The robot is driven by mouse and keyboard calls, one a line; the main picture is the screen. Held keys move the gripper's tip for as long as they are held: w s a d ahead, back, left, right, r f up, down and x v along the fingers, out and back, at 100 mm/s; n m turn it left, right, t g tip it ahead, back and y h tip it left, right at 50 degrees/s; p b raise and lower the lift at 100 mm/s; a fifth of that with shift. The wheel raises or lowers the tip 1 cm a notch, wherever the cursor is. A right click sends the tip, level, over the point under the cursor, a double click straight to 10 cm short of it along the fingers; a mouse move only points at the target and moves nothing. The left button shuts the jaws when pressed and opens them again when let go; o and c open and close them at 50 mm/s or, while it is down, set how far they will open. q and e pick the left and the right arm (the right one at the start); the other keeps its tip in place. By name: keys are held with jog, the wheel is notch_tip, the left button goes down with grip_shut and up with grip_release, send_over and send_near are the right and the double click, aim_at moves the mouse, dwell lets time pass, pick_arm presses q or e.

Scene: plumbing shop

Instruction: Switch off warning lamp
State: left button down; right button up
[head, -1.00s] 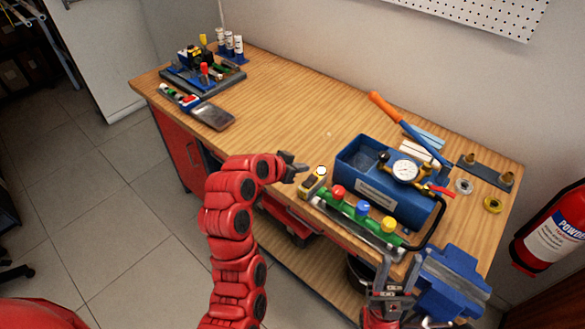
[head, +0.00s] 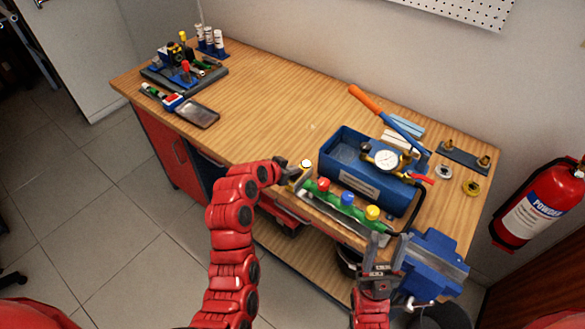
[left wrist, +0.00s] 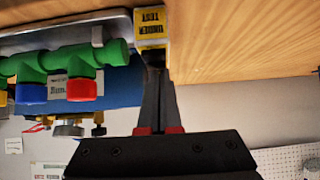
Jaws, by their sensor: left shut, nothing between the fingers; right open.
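A small yellow box with a pale round top, apparently the warning lamp (head: 306,164), sits at the front edge of the bench, left of the green manifold. I cannot tell whether it is lit. My left gripper (head: 291,166) is shut and empty, its tips at the box's left side. In the left wrist view, the yellow label (left wrist: 152,24) with upside-down black text is right at the tips of my left gripper (left wrist: 154,66); I cannot tell whether they touch. My right gripper (head: 384,245) is open and empty, in front of the bench by the manifold's right end.
The green manifold (head: 333,198) has red, blue and yellow caps. Behind it stands a blue test pump (head: 350,180) with a gauge and an orange-handled lever. A blue vise (head: 435,262) is at the bench's right front. The middle of the wooden benchtop (head: 265,115) is clear.

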pick_arm(q)
jog(key=shift+w+f, duration=0.1)
jog(key=shift+f, duration=0.1)
jog(key=shift+d+r, duration=0.1)
jog(key=shift+w+d+r+b, duration=0.15)
jog(key=shift+w+d+b, duration=0.05)
jog(key=shift+w+b, duration=0.15)
jog(key=shift+w+d, duration=0.3)
jog(key=shift+w, duration=0.05)
jog(key=shift+s, duration=0.1)
jog(key=shift+a+r, duration=0.1)
